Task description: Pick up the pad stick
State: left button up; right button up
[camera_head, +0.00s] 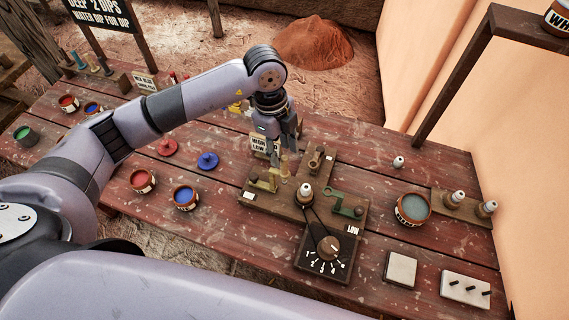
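My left gripper (280,148) points down over the back of the wooden device (316,208) at the middle of the table. A small pale yellow upright piece (285,166) shows just below its fingertips. I cannot tell whether this is the pad stick, or whether the fingers touch it. The fingers partly hide a small sign reading HIGH and LOW (258,143). Several thin coloured sticks (92,62) stand at the far left of the table. No stick can be named the pad stick for certain. My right gripper is out of view.
Red (142,181) and blue (185,198) paint pots stand left of the device. A grey-green pot (413,209) and white-topped pegs (455,199) are on the right. A dark wooden post frame (455,85) rises at the right. The front right holds a white tile (401,269).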

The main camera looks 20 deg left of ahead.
aim_at(286, 173)
pick_arm(q)
jog(key=shift+s+f+p, duration=0.1)
jog(key=shift+f+p, duration=0.15)
jog(key=shift+p, duration=0.1)
jog(key=f, duration=0.1)
jog(key=f+p, duration=0.2)
jog(key=shift+s+d+f, duration=0.2)
jog(key=shift+s+d, duration=0.05)
jog(key=shift+d, duration=0.15)
jog(key=shift+f, duration=0.6)
jog(key=shift+c, duration=0.6)
grip_shut()
